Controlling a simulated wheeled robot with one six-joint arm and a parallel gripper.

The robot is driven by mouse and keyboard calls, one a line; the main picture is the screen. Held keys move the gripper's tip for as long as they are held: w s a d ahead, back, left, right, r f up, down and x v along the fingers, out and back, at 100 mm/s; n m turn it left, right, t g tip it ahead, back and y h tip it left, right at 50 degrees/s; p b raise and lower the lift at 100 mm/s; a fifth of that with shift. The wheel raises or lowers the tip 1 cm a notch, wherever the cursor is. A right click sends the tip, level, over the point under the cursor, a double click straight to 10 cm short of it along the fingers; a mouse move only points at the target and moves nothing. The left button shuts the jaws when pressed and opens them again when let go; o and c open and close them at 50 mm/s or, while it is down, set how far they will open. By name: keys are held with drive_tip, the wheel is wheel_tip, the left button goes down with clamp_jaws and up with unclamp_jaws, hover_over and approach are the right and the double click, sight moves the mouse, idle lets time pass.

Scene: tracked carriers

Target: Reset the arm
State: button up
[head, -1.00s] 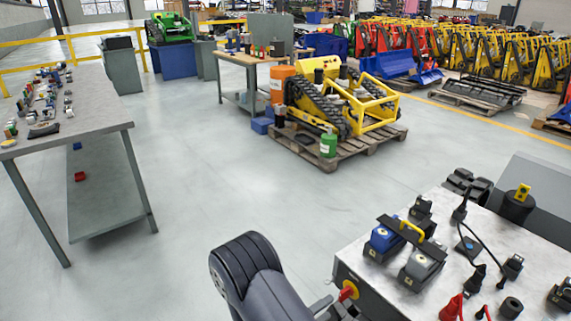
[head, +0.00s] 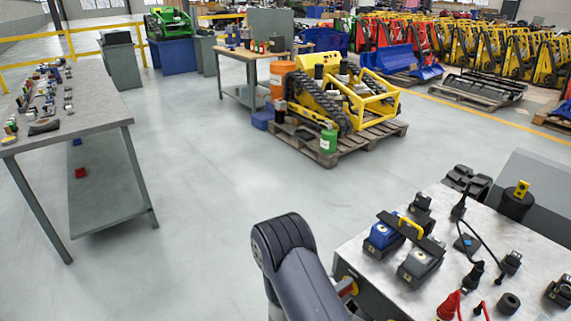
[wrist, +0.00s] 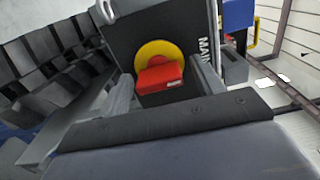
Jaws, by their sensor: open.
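My dark grey arm (head: 290,262) rises at the bottom middle of the head view, bent at a rounded joint, beside the grey cabinet (head: 365,300). In the wrist view my gripper (wrist: 166,84) is open, with a finger on each side of a red switch handle (wrist: 160,78). The handle sits on a yellow disc on a dark panel marked "MAIN". I cannot tell whether the fingers touch it. In the head view the red and yellow switch (head: 348,288) shows only partly, at the cabinet's side, behind my arm.
Blue and grey battery-like blocks, cables and connectors lie on the cabinet top (head: 450,285). A long grey table (head: 100,115) with small parts stands at left. A yellow tracked carrier (head: 335,95) sits on a pallet (head: 375,138). The floor between is clear.

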drive_tip(key=m, duration=0.4)
drive_tip(key=shift+a+f+m+b, duration=0.1)
drive_tip(key=shift+a+m+b, duration=0.1)
drive_tip(key=shift+m+b, duration=0.15)
drive_tip(key=m, duration=0.4)
drive_tip(key=shift+m, duration=0.35)
drive_tip(key=m+p, duration=0.1)
drive_tip(key=m, duration=0.4)
drive_tip(key=shift+m, duration=0.4)
drive_tip(key=shift+m+p, duration=0.75)
drive_tip(key=shift+m, duration=0.65)
